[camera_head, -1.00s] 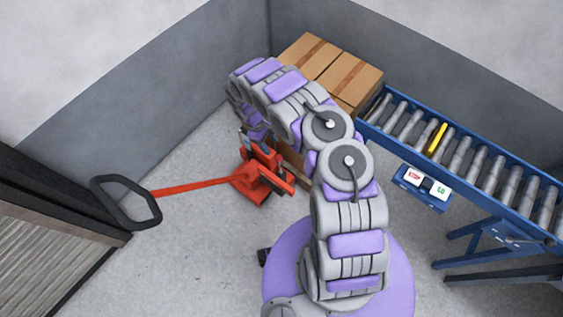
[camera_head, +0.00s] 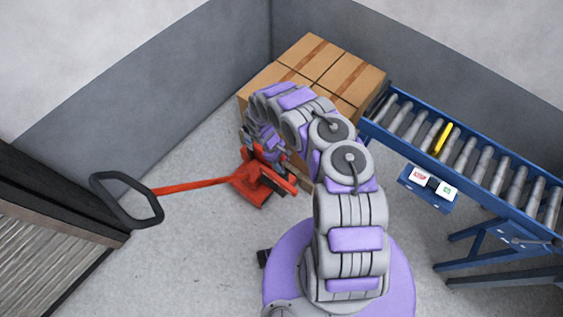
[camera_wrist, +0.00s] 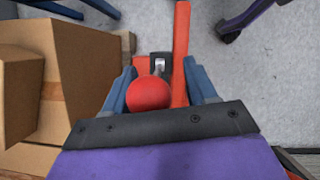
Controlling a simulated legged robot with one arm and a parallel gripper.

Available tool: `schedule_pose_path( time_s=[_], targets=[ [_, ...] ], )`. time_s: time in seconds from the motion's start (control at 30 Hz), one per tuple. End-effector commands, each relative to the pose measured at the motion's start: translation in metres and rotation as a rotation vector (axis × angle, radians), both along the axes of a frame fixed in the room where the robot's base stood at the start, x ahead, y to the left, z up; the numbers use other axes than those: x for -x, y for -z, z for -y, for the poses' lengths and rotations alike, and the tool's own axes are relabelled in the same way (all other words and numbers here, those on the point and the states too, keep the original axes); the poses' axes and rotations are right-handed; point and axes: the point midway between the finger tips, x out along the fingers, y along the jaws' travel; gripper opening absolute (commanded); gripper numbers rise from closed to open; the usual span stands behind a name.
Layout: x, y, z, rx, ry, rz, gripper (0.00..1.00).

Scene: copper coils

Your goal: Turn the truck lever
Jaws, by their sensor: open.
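The red pallet truck (camera_head: 258,188) stands on the floor in front of the boxes, its red shaft (camera_head: 190,187) reaching left to a black loop handle (camera_head: 128,203). My gripper hangs over the truck body; in the head view, my arm mostly hides its fingers. In the wrist view my gripper (camera_wrist: 158,68) is open, with a blue finger on each side of a red ball knob (camera_wrist: 148,94), which appears to be the lever's end. A red bar (camera_wrist: 181,45) runs beside the knob, near the right finger. I cannot tell whether either finger touches them.
Stacked cardboard boxes (camera_head: 315,55) stand behind the truck, and they fill the left of the wrist view (camera_wrist: 25,90). A blue roller conveyor (camera_head: 470,165) with a control box (camera_head: 428,187) is at the right. Grey walls close the back. The floor left of my base is clear.

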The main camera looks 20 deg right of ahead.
Motion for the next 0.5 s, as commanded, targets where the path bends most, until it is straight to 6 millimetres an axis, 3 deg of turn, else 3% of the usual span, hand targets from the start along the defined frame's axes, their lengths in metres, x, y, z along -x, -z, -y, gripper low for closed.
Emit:
schedule_pose_path(
  time_s=[0.13,0.5],
  targets=[
    [-0.0003,-0.0004,0.0030,-0.004,0.002,0.000,0.56],
    [-0.0008,-0.0003,0.0007,0.002,0.001,0.000,0.20]
  ],
)
